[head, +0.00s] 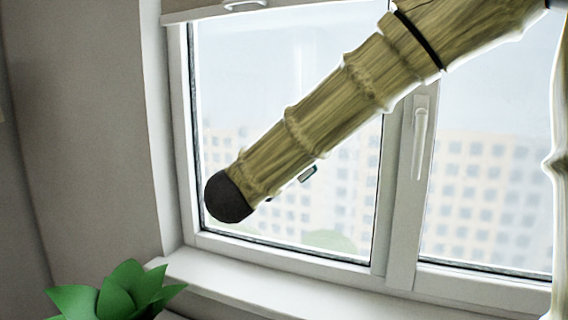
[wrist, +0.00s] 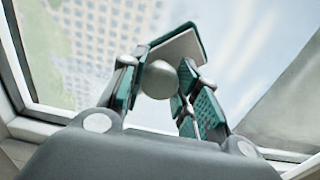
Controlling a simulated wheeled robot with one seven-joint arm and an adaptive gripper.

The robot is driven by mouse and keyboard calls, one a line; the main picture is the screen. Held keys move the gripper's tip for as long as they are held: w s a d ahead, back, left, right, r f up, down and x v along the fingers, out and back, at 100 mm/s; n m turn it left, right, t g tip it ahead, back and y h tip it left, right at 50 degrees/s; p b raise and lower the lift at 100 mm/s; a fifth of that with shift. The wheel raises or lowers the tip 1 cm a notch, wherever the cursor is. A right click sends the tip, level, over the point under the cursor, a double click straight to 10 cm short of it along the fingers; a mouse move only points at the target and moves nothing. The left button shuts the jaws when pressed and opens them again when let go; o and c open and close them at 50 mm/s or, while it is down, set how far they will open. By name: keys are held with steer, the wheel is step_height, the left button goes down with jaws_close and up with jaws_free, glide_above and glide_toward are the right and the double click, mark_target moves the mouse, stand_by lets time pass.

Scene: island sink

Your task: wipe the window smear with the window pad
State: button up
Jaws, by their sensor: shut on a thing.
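In the wrist view my gripper (wrist: 160,85) has its teal-padded fingers closed around a round silver knob. The knob appears to be the handle of the window pad (wrist: 176,48), a pale plate with a dark teal edge just beyond the fingertips. The pad is close to the window glass (wrist: 262,25); I cannot tell whether it touches. In the head view my arm hides nearly all of the gripper and pad. Only a small dark and pale piece shows below the arm, at the left pane (head: 342,205). I cannot make out the smear for certain in either view.
A white window frame and central mullion (head: 396,190) with a handle (head: 420,135) stand right of the left pane. A white sill (head: 250,280) runs below. A green leafy plant (head: 112,292) is at lower left. Buildings show outside.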

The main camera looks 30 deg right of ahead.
steer(key=shift+p+v, duration=0.65)
steer(key=shift+v, duration=2.35)
steer(key=shift+v, duration=1.5)
